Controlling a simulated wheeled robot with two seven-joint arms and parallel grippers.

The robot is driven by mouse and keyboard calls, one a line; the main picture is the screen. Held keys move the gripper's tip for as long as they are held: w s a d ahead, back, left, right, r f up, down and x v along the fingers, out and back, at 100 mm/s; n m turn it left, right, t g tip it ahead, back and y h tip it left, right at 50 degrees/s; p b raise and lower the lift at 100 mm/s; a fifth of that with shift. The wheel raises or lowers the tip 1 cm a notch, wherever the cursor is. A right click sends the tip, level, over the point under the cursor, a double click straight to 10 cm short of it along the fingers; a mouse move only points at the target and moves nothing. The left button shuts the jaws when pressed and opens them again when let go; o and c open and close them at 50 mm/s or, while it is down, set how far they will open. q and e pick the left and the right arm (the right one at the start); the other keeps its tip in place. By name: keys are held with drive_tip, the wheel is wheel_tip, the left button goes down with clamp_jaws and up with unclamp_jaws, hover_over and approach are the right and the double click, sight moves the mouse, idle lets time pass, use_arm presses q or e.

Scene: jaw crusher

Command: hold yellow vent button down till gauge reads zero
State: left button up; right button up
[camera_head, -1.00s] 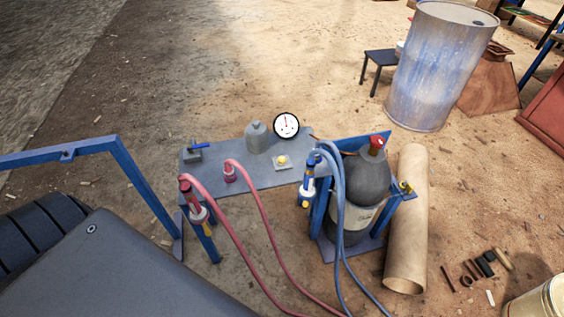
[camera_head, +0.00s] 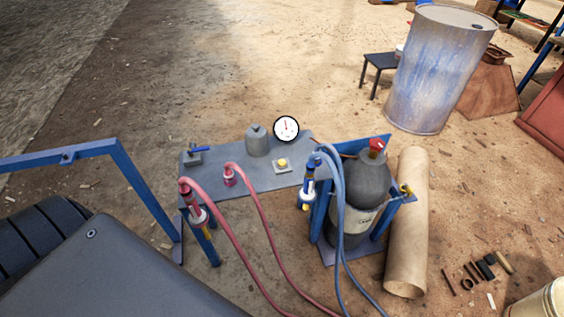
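The yellow vent button (camera_head: 282,162) sits on a small pale square base on the grey metal bench plate (camera_head: 258,182). Nothing touches it. Neither of my grippers is in view.
Red hoses (camera_head: 262,225) and blue hoses (camera_head: 341,210) hang in front. A blue frame (camera_head: 135,180) is left.

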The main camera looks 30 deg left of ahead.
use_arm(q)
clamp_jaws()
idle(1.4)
